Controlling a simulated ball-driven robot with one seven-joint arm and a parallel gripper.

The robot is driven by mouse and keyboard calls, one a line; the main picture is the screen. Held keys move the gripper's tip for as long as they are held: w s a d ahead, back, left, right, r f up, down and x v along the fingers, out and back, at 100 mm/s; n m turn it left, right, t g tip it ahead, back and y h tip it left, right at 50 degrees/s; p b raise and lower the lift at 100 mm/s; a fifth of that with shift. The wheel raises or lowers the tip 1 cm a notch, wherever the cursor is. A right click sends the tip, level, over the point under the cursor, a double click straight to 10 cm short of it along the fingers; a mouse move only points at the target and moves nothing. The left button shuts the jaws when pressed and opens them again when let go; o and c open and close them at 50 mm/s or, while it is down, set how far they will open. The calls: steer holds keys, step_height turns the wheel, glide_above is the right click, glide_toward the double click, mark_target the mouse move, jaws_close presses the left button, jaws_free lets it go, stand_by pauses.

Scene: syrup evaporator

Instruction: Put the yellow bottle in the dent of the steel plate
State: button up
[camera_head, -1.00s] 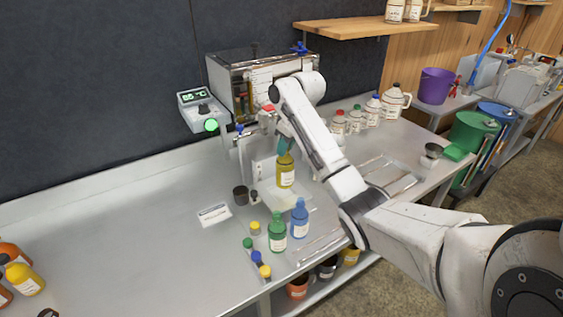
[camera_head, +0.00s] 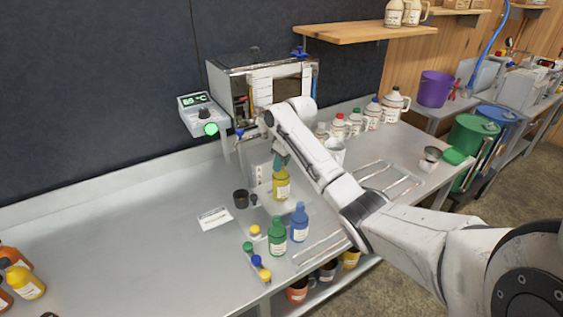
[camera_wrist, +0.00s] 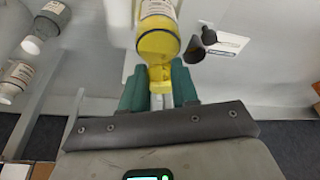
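The yellow bottle (camera_head: 281,188) is upright beneath my gripper (camera_head: 281,161) in the head view, behind the green and blue bottles. In the wrist view, my gripper's teal fingers (camera_wrist: 160,88) are closed on both sides of the neck of the yellow bottle (camera_wrist: 157,40). The bottle's base is at or close above the bench; I cannot tell whether it touches. The steel plate blends with the grey metal around the bottle, and I cannot make out its dent.
A green bottle (camera_head: 277,231) and a blue bottle (camera_head: 299,223) stand close in front. Small caps (camera_head: 257,261) lie nearby. A dark cup (camera_head: 240,199) and a white label card (camera_head: 214,219) are to the left.

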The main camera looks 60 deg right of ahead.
steer(key=o, duration=0.4)
steer(key=shift+r, duration=0.1)
steer(key=v, duration=1.2)
steer(key=a+f+y, duration=0.1)
steer(key=a+f, duration=0.5)
steer(key=a, duration=0.4)
steer(key=a+f+n, duration=0.1)
steer(key=a+f, duration=0.5)
steer(key=a, duration=0.3)
steer(key=a+f+y, duration=0.1)
steer(key=a+f, duration=0.5)
steer(key=a, duration=0.4)
steer(key=s+a+f+g, duration=0.1)
steer(key=s+a+f, duration=0.5)
steer(key=s+a, duration=0.3)
steer(key=shift+n+g+h, duration=0.3)
steer(key=shift+g+h, duration=0.4)
steer(key=shift+h, duration=0.1)
steer(key=s, duration=0.4)
steer(key=s+a, duration=0.1)
steer(key=s, duration=0.7)
steer(key=shift+s+a+f, duration=0.15)
